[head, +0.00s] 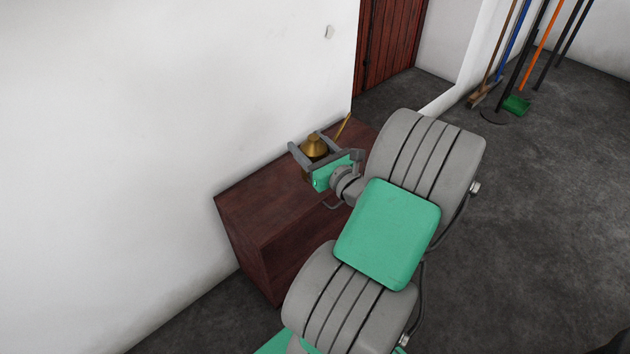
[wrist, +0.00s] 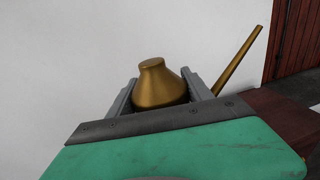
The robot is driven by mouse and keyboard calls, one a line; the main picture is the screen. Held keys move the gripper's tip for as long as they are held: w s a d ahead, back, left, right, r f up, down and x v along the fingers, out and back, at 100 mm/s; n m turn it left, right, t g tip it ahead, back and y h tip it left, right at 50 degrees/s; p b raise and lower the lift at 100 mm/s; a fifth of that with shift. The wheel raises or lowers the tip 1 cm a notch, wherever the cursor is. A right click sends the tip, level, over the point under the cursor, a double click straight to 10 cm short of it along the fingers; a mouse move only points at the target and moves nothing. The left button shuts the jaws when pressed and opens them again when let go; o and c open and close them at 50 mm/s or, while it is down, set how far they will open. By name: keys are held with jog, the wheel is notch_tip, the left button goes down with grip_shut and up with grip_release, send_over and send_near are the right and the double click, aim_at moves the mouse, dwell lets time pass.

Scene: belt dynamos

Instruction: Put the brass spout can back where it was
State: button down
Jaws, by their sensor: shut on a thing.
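The brass spout can (head: 313,146) is a gold-coloured can with a rounded shoulder and a long thin spout pointing up to the right. My gripper (head: 307,146) is shut on it, one finger on each side, over the dark red wooden cabinet (head: 250,214). In the wrist view the can (wrist: 158,84) sits between the two grey fingers (wrist: 160,92), with its spout to the right. The can's lower part is hidden by my gripper, so I cannot tell whether its base touches the cabinet top.
The white wall (head: 150,110) stands close behind the cabinet. The cabinet's left top is bare. A red-brown door (head: 390,40) is beyond it. Brooms and a green dustpan (head: 516,105) lean at the far right. The dark floor (head: 540,220) at right is clear.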

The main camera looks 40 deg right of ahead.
jog(key=w+d+f+b, duration=0.3)
jog(key=f, duration=0.1)
jog(key=w+d+f+b, duration=0.3)
jog(key=f, duration=0.1)
jog(key=w+d+f+b, duration=0.3)
jog(key=w+f, duration=0.1)
jog(key=f, duration=0.1)
jog(key=shift+d, duration=0.25)
jog(key=shift+s+r, duration=0.1)
jog(key=shift+r, duration=0.15)
jog(key=c, duration=0.9)
grip_release()
jog(key=shift+f, duration=0.25)
jog(key=o, duration=0.5)
jog(key=shift+c, duration=0.2)
jog(key=shift+r, duration=0.1)
